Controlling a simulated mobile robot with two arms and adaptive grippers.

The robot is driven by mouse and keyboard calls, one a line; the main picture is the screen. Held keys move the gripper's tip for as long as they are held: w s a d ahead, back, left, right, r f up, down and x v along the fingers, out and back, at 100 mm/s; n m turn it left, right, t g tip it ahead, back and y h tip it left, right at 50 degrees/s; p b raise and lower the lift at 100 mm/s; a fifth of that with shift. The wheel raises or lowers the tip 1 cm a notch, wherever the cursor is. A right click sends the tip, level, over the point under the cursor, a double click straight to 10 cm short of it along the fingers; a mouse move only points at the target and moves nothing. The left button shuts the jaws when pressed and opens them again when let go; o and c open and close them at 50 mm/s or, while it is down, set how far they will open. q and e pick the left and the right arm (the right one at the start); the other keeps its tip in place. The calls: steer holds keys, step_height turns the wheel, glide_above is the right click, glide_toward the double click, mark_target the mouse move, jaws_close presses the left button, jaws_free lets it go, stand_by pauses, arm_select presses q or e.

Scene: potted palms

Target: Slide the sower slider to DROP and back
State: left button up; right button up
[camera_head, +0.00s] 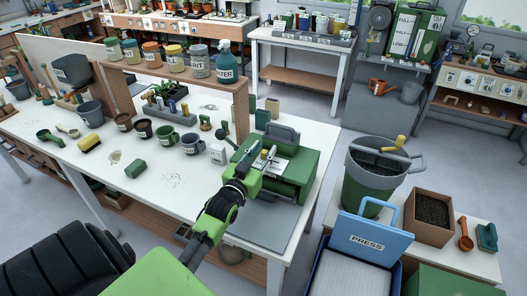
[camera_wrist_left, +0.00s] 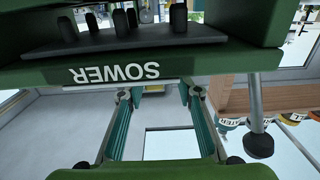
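The sower (camera_head: 290,180) is a green box machine on the right end of the white bench, with a pale labelled plate on its top. In the left wrist view its green front (camera_wrist_left: 215,65) fills the top, with the word SOWER upside down. A rod with a black knob (camera_wrist_left: 258,145) sticks out at the right there; I cannot tell if it is the slider. The DROP mark is not readable. My left gripper (camera_head: 263,160) is at the sower's near left side. In the wrist view its teal fingers (camera_wrist_left: 160,95) are apart with nothing between them. My right gripper is out of view.
Pots and cups (camera_head: 166,134) stand left of the sower, with a white switch box (camera_head: 218,153) close by. A shelf with jars and a spray bottle (camera_head: 227,65) is behind. A grey mat (camera_head: 262,228) lies in front.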

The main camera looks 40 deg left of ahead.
arm_select(q)
steer(key=shift+s+d, duration=0.1)
steer(key=shift+d, duration=0.05)
steer(key=v, duration=1.1)
steer(key=shift+s, duration=0.4)
steer(key=shift+f, duration=0.15)
